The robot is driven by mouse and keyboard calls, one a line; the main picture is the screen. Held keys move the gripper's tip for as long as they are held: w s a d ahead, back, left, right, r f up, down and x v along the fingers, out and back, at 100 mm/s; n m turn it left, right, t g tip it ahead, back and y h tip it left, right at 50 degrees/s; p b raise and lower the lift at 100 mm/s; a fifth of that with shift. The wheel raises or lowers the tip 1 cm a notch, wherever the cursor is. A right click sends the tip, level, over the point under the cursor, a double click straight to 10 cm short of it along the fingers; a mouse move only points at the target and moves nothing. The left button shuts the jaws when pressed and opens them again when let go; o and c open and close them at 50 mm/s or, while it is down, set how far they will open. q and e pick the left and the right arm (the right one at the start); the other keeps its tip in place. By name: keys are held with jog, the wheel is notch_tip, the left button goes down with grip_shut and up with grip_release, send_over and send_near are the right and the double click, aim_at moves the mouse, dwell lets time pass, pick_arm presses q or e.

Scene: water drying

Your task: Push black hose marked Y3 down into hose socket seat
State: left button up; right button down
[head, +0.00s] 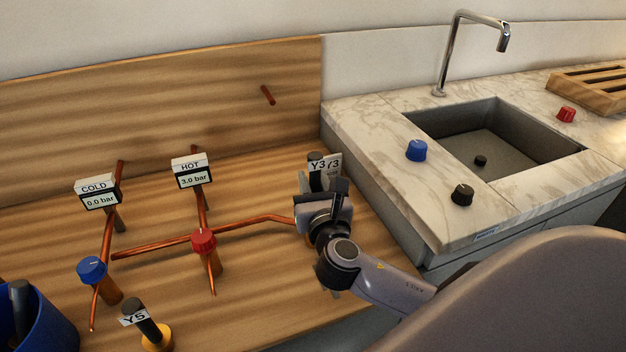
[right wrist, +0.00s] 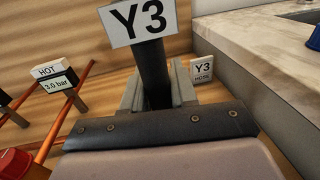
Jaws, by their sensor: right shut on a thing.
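The black hose marked Y3 (right wrist: 153,72) stands roughly upright between the grey fingers of my right gripper (right wrist: 157,90) in the right wrist view. Its white Y3 tag (right wrist: 138,21) is above the fingers. In the head view my right gripper (head: 323,187) is shut on the hose (head: 315,156) at the right end of the copper pipe. My left gripper is not in view.
Copper pipes (head: 160,246) with a blue knob (head: 91,269) and a red knob (head: 203,240) run over the wooden bench left of my gripper. The Y5 hose (head: 140,318) and a blue bin (head: 38,322) are front left. The marble sink counter (head: 375,136) rises at the right.

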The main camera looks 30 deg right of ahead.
jog(key=shift+f+b, duration=2.55)
jog(key=shift+f, duration=1.35)
jog(key=c, duration=0.8)
grip_release()
jog(key=shift+v, duration=3.65)
jog(key=shift+w, duration=0.1)
